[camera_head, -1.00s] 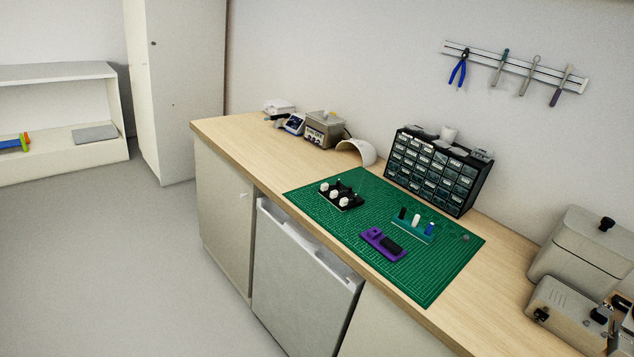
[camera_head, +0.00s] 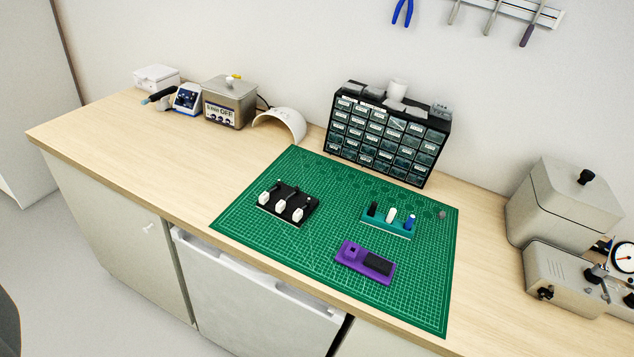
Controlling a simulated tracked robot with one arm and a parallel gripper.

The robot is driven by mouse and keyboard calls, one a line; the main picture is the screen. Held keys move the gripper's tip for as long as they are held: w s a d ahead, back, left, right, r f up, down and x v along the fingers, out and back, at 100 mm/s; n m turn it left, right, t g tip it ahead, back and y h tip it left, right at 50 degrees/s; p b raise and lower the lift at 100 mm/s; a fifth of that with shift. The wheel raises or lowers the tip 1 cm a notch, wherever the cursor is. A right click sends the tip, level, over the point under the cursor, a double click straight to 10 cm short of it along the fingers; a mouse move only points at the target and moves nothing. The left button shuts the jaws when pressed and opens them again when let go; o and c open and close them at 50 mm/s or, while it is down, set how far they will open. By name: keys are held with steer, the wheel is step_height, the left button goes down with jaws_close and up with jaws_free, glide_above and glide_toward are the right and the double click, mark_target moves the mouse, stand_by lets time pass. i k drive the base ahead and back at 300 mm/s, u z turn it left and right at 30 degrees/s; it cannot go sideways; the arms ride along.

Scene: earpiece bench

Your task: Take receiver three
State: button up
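A black holder (camera_head: 292,192) with three white pieces lies on the left part of the green cutting mat (camera_head: 330,250). The white pieces are a left one (camera_head: 264,198), a middle one (camera_head: 279,205) and a right one (camera_head: 298,215); small black parts stand behind them. I cannot read any numbers on them, so I cannot tell which is receiver three. A teal stand (camera_head: 386,228) holds a black, a white and a blue upright piece. A purple block (camera_head: 352,262) with a dark inset lies in front of it. My gripper is not in view.
A drawer cabinet (camera_head: 387,137) stands behind the mat. A grey box machine (camera_head: 563,207) and a gauge device (camera_head: 570,278) stand right. A white arch (camera_head: 280,124) and a metal bath (camera_head: 229,102) stand back left. The left front worktop (camera_head: 130,165) is clear.

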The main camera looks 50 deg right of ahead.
mark_target(280, 206)
steer(key=z, duration=0.5)
steer(key=i, duration=1.2)
steer(key=z, duration=0.6)
